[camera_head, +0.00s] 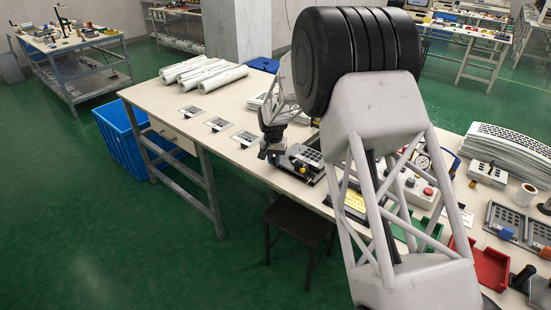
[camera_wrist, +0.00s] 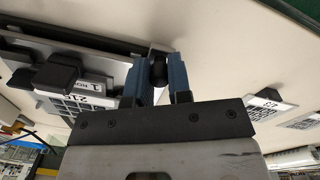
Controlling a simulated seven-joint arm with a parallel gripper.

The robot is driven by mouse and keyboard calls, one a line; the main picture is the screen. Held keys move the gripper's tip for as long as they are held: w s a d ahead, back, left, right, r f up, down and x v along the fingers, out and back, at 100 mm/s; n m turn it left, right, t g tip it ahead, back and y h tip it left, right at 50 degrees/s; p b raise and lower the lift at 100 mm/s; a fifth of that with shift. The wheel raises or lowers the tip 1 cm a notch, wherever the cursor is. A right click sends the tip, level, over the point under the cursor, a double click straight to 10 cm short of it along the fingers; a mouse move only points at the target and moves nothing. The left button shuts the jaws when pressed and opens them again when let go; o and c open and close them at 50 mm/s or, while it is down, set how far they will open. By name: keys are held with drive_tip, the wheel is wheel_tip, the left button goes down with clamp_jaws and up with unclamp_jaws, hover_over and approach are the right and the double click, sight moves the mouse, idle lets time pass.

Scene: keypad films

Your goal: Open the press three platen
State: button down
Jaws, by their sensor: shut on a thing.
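My gripper (camera_head: 272,150) is at the front edge of the workbench, beside the left end of a small press. In the wrist view my gripper (camera_wrist: 160,78) has its two blue fingers on either side of a dark round knob (camera_wrist: 158,70) and is shut on it. The press (camera_head: 312,172) is partly hidden behind my arm. A dark plate (camera_wrist: 60,38) and a grey keypad piece with black blocks and white labels (camera_wrist: 75,92) lie left of the fingers. I cannot tell the press's number or how far its platen is raised.
Three small keypad cards (camera_head: 218,124) lie in a row on the bench (camera_head: 165,97), with rolled films (camera_head: 200,75) behind. A red tray (camera_head: 482,265), a control box with a red button (camera_head: 428,191) and a dark stool (camera_head: 300,220) are nearby. My arm link blocks the middle right.

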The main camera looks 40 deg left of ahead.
drive_tip(key=c, duration=1.1)
unclamp_jaws()
drive_tip(key=shift+o, duration=0.2)
drive_tip(key=shift+a+r, duration=0.1)
drive_tip(key=shift+r, duration=3.8)
